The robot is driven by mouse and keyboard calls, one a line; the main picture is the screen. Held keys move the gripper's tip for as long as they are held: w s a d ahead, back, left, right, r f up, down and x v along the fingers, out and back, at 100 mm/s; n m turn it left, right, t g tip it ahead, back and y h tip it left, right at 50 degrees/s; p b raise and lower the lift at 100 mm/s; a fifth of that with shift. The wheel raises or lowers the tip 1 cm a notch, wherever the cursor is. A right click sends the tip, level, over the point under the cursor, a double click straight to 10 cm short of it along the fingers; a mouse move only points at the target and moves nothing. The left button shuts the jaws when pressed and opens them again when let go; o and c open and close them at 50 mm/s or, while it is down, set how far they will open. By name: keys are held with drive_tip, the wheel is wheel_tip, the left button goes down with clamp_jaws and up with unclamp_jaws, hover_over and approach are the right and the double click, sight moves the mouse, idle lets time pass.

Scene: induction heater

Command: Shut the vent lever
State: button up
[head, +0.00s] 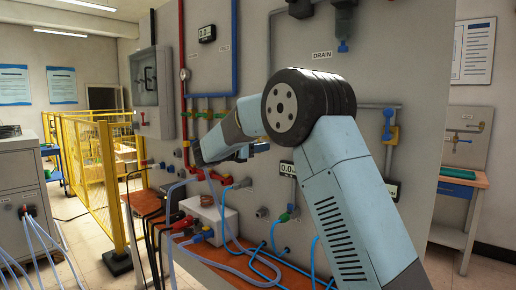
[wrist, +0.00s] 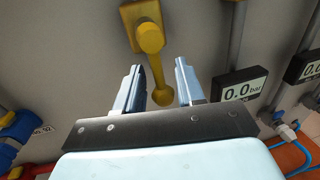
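A yellow lever (wrist: 158,75) hangs from a round yellow hub on a yellow mount, on the grey panel in the wrist view. Its handle points down and ends in a rounded knob. No label for it is readable there, so I cannot confirm that it is the vent lever. My gripper (wrist: 160,68) is open, with one finger on each side of the handle as seen from the wrist. I cannot tell whether either finger touches it. In the head view my arm covers part of the panel, and I cannot make out this lever.
Pressure displays reading 0.0 bar (wrist: 245,89) sit right of the lever in the wrist view. A yellow fence (head: 97,180) stands left.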

clamp_jaws()
drive_tip(key=shift+a, duration=0.15)
drive_tip(key=shift+d, duration=0.2)
